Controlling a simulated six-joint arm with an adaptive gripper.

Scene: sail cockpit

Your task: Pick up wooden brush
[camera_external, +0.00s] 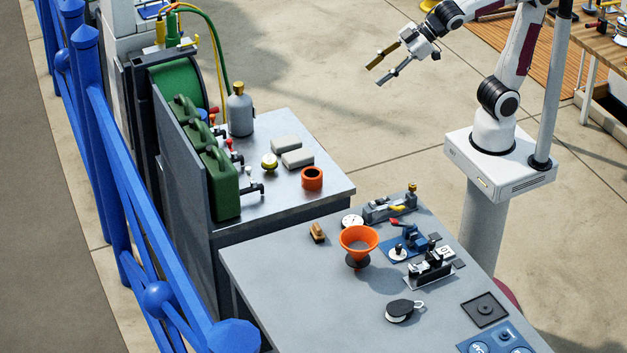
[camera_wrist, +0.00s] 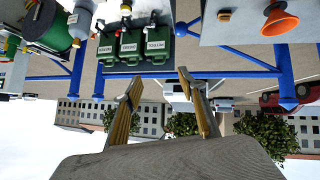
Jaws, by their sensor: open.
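The wooden brush (camera_external: 318,233) is a small brown block with a darker part. It sits on the grey table (camera_external: 270,262), left of the orange funnel (camera_external: 358,238). In the wrist view a small brownish item at the upper right, likely the brush (camera_wrist: 224,15), shows near the funnel (camera_wrist: 279,20). My gripper (camera_external: 377,74) is open and empty, high above the floor behind the tables and well away from the brush. In the wrist view, my gripper's two fingers (camera_wrist: 158,77) stand apart with nothing between them.
Dial gauge (camera_external: 351,221), small clamps and black pulley (camera_external: 400,310) lie right of the brush. A metal-topped bench (camera_external: 260,200) with green canisters (camera_external: 219,180), grey bottle (camera_external: 240,113) and orange ring (camera_external: 312,178) stands behind. A blue railing (camera_external: 150,220) runs along the left.

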